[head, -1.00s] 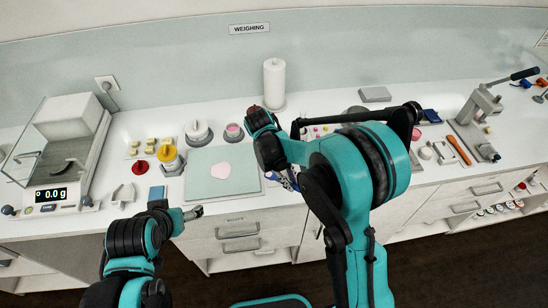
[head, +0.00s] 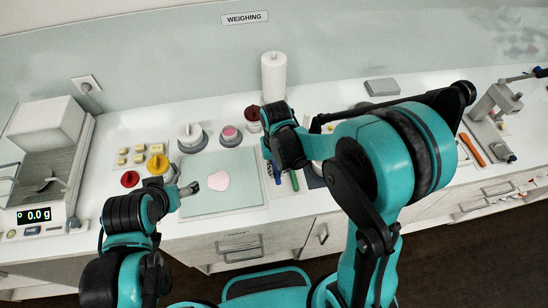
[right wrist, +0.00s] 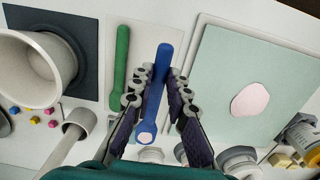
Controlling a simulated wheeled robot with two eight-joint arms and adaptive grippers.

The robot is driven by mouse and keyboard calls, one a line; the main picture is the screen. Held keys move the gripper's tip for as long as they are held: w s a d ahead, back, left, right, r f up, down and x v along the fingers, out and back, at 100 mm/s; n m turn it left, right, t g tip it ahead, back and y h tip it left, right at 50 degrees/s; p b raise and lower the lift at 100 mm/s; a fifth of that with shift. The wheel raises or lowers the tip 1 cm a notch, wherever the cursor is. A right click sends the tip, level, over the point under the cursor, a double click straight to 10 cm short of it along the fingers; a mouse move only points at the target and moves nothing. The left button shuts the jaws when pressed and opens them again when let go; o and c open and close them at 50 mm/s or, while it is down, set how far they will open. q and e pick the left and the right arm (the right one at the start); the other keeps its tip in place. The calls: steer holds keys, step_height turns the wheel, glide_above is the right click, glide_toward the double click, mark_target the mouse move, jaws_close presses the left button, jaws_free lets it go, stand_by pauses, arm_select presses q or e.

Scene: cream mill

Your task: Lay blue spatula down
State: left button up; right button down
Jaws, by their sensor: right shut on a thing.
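The blue spatula (right wrist: 163,75) is between the fingers of my right gripper (right wrist: 160,88), which is shut on it. It lies lengthwise alongside a green spatula (right wrist: 121,60), with a gap between them. In the head view a bit of the blue spatula (head: 277,173) shows below my right gripper (head: 277,150), left of the green one (head: 294,180). Whether the blue spatula touches the surface below, I cannot tell. My left gripper (head: 190,188) is over the left edge of the pale green mat (head: 215,165); its opening is unclear.
The mat, with a pink disc (head: 218,180) on it, lies left of the spatulas. A white mortar-like bowl (right wrist: 30,65) stands on a dark pad (right wrist: 80,80). Jars and a paper towel roll (head: 273,78) stand behind. The scale (head: 45,165) is far left.

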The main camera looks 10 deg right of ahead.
steer(key=shift+w+f, duration=0.15)
steer(key=shift+f, duration=0.05)
steer(key=shift+s+f+b, duration=0.25)
steer(key=shift+f+b, duration=0.25)
steer(key=shift+b, duration=0.05)
steer(key=shift+f+b, duration=0.3)
steer(key=shift+f, duration=0.05)
step_height(320, 180, down, 2)
steer(key=shift+w+f+b, duration=0.15)
steer(key=shift+f+b, duration=0.1)
steer(key=shift+b, duration=0.55)
steer(key=shift+f, duration=0.15)
steer(key=shift+f, duration=0.1)
steer(key=shift+f+b, duration=0.25)
steer(key=shift+b, duration=0.25)
steer(key=shift+f, duration=0.1)
